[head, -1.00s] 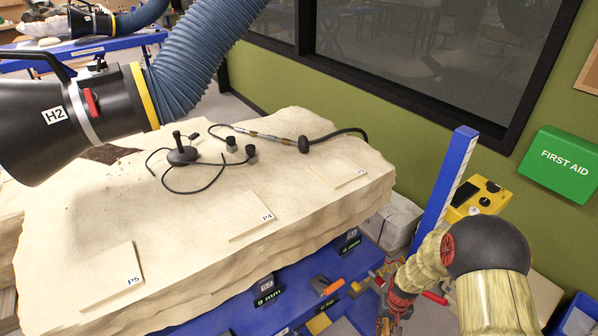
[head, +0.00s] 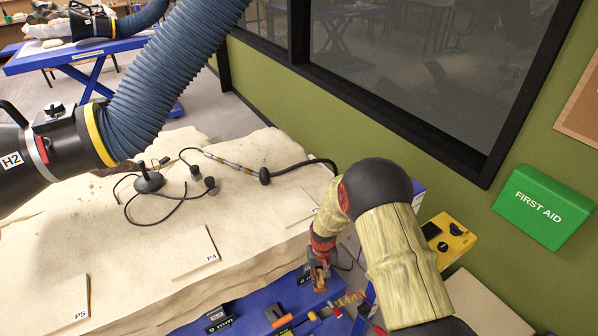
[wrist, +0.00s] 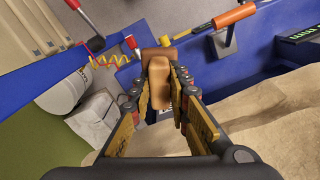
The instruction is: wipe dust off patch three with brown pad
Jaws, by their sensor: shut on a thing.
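My gripper (head: 319,273) is shut on the brown pad (wrist: 158,88), which sits between the fingers in the wrist view. In the head view the pad (head: 320,285) is small, below the gripper, over the blue tool area in front of the slab. The pale slab (head: 110,245) carries raised flat patches. The patch at the right (head: 296,208) is partly covered by my arm, and its label is only partly readable. Patches P4 (head: 194,252) and P5 (head: 62,302) lie to its left. I cannot make out dust on the right patch.
A black hose nozzle H2 (head: 45,150) hangs over the slab's left side. A black stand with cables (head: 150,182) and a thin cabled tool (head: 225,160) lie on the slab. Tools fill the blue rack (head: 262,298). A yellow case (head: 447,238) stands by the green wall.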

